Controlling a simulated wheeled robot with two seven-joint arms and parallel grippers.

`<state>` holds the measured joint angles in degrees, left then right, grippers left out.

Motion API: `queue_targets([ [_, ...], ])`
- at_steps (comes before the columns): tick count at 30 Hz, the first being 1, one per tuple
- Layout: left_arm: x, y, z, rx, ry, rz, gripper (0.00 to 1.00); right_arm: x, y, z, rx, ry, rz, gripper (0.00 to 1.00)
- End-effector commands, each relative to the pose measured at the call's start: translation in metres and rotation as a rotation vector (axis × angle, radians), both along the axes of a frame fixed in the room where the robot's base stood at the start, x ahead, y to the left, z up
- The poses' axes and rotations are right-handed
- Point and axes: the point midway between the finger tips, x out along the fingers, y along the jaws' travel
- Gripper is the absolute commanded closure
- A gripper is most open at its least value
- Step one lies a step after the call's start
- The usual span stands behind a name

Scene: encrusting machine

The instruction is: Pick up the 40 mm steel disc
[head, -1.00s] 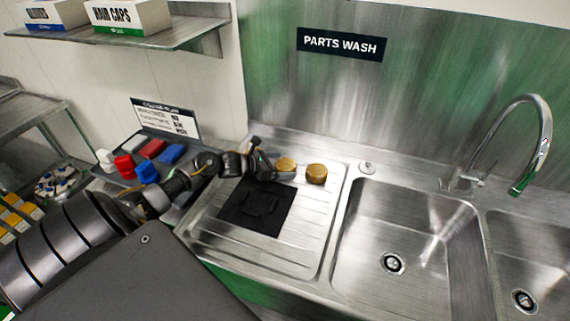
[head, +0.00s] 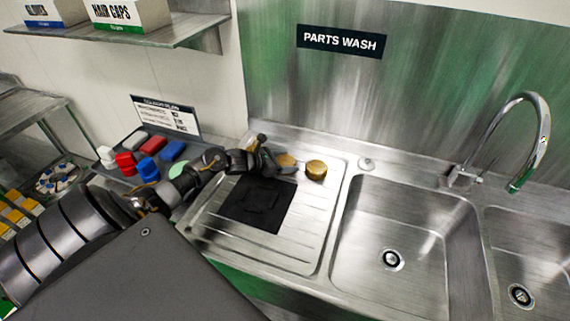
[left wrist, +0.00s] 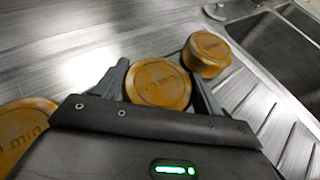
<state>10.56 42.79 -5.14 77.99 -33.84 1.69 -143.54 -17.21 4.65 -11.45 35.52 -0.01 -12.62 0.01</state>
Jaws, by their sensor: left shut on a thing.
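A round brass-coloured disc (left wrist: 158,83) sits between my left gripper's fingers in the left wrist view. Its upside-down lettering looks like "40 mm". In the head view this disc (head: 286,160) shows partly behind the fingers, over the back of the drainboard. My left gripper (head: 277,164) is shut on it, with one finger on each side; the gripper also shows in the left wrist view (left wrist: 157,70). I cannot tell whether the disc is clear of the surface. My right gripper is not in view.
A thicker brass-coloured disc or stack (head: 316,170) stands close on the right. Another lettered disc (left wrist: 20,135) lies left of the gripper, partly cut off. A black mat (head: 257,203) lies on the drainboard (head: 312,225). Sink basins (head: 400,235) and a tap (head: 540,140) are to the right.

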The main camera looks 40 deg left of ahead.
Motion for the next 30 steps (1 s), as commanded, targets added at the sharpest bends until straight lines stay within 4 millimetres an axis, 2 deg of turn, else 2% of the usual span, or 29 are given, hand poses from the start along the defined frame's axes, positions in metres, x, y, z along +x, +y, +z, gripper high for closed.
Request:
queue_targets([
  [10, 0.001, 0.001, 0.008, 0.002, -0.005, -0.002, 0.66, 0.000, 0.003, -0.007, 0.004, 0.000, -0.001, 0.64],
  [15, 0.001, 0.000, 0.029, 0.008, -0.009, -0.005, 0.66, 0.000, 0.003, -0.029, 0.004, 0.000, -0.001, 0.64],
  [17, -0.010, -0.003, 0.042, 0.006, -0.006, -0.005, 0.66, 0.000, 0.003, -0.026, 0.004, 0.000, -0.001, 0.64],
  [23, -0.047, -0.017, 0.086, 0.009, -0.004, -0.007, 0.66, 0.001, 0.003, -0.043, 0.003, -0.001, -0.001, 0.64],
  [27, -0.079, -0.028, 0.100, 0.005, 0.002, -0.005, 0.66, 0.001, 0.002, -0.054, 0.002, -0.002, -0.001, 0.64],
  [30, -0.095, -0.034, 0.109, 0.002, 0.001, -0.004, 0.66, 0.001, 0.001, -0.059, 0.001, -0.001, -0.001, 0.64],
])
